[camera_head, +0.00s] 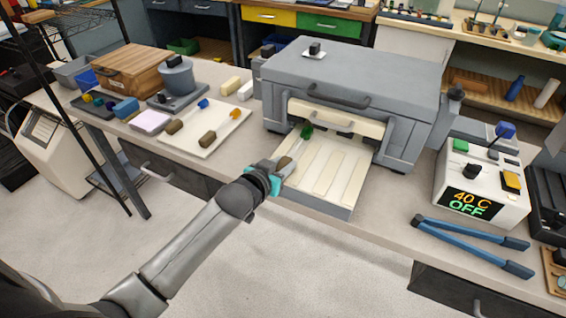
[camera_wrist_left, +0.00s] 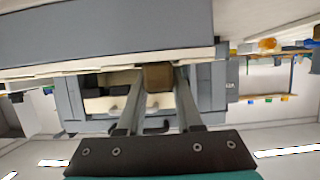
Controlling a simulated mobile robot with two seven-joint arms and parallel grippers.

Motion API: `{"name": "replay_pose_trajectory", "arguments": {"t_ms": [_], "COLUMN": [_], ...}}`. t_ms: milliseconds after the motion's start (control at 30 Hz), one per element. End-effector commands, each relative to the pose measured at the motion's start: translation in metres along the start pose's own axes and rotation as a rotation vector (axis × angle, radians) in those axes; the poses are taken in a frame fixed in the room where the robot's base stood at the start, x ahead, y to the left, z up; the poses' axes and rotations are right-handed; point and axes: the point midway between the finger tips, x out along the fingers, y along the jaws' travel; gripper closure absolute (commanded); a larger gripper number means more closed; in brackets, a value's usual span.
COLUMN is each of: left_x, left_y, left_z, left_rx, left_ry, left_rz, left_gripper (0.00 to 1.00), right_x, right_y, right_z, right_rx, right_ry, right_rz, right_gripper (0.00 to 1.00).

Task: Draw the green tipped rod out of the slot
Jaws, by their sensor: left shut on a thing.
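The green tipped rod has its green tip (camera_head: 306,131) at the left part of the grey furnace's front opening, over the pale grooved tray (camera_head: 325,178). I cannot tell whether the tip is clear of the slot. Its brown handle (camera_head: 284,163) is at the tray's near left edge; the clear shaft hardly shows. My left gripper (camera_head: 279,168) is shut on the handle, and the brown handle end (camera_wrist_left: 158,77) shows between the fingers in the left wrist view. The slot's inside is mostly dark. My right gripper is not in view.
The grey furnace (camera_head: 350,80) has a handle in front. A white board (camera_head: 195,140) at left bears two brown-handled rods, with blue and yellow tips. A controller box (camera_head: 480,185) reads "40 C OFF". Blue-handled tongs (camera_head: 470,235) lie at the right.

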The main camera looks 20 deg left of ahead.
Motion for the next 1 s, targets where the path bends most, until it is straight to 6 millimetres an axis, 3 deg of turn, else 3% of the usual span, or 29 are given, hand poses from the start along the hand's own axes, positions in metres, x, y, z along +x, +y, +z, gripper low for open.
{"name": "replay_pose_trajectory", "arguments": {"t_ms": [300,333,633,1000], "left_x": [0.0000,0.0000,0.0000,-0.0053], "left_y": [0.0001,0.0001,0.0001,0.0001], "left_z": [0.0002,0.0002,0.0000,-0.0004], "left_rx": [0.000,0.000,0.000,0.000], "left_ry": [0.000,0.000,0.000,0.001], "left_rz": [0.000,0.000,0.001,0.001], "left_gripper": [1.00,0.64,0.31,0.31], "right_x": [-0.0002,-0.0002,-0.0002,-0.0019], "right_y": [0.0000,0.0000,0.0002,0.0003], "right_z": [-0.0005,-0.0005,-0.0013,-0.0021], "right_rx": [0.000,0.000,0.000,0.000], "right_ry": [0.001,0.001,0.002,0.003], "right_rz": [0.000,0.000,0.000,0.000], "right_gripper": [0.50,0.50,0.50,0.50]}}
